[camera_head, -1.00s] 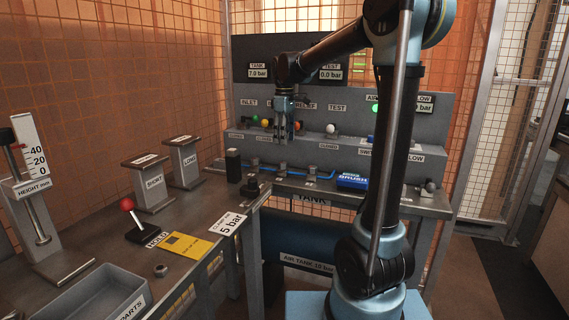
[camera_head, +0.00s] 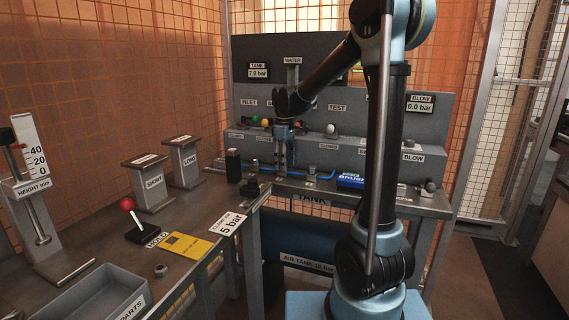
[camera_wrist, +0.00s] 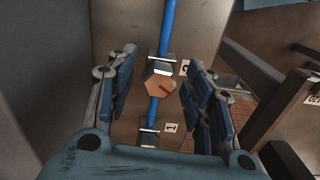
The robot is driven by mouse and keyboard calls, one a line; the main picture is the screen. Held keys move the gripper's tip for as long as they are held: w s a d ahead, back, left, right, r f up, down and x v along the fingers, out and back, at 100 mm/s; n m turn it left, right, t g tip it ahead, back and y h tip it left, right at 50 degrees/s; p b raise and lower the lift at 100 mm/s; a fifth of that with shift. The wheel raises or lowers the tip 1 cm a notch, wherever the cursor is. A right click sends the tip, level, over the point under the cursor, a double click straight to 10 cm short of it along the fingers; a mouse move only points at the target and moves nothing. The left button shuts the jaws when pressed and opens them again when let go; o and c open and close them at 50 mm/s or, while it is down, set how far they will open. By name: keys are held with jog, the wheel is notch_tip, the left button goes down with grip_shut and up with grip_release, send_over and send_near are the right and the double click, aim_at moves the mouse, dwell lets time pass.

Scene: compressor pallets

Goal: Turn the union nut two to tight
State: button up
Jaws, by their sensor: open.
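Union nut two (camera_wrist: 160,86) is a hex nut on the blue pipe (camera_wrist: 169,28), beside a "2" label, in the wrist view. Its face carries a short red mark, tilted off upright. My gripper (camera_wrist: 160,62) is open, with one finger on each side of the nut and a visible gap on both sides. A second fitting (camera_wrist: 149,136) sits lower on the pipe by a "1" label. In the head view my gripper (camera_head: 281,170) points down at the bench pipe and hides the nut there.
The grey back panel (camera_head: 335,110) with valve knobs rises close behind. A grey block edge (camera_wrist: 295,115) is right in the wrist view.

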jog(key=shift+c, duration=0.4)
jog(key=c, duration=1)
jog(key=shift+o, duration=0.2)
jog(key=shift+m, duration=0.3)
jog(key=m, duration=1)
jog(key=shift+s+a, duration=0.1)
jog(key=shift+a, duration=0.1)
jog(key=o, duration=1)
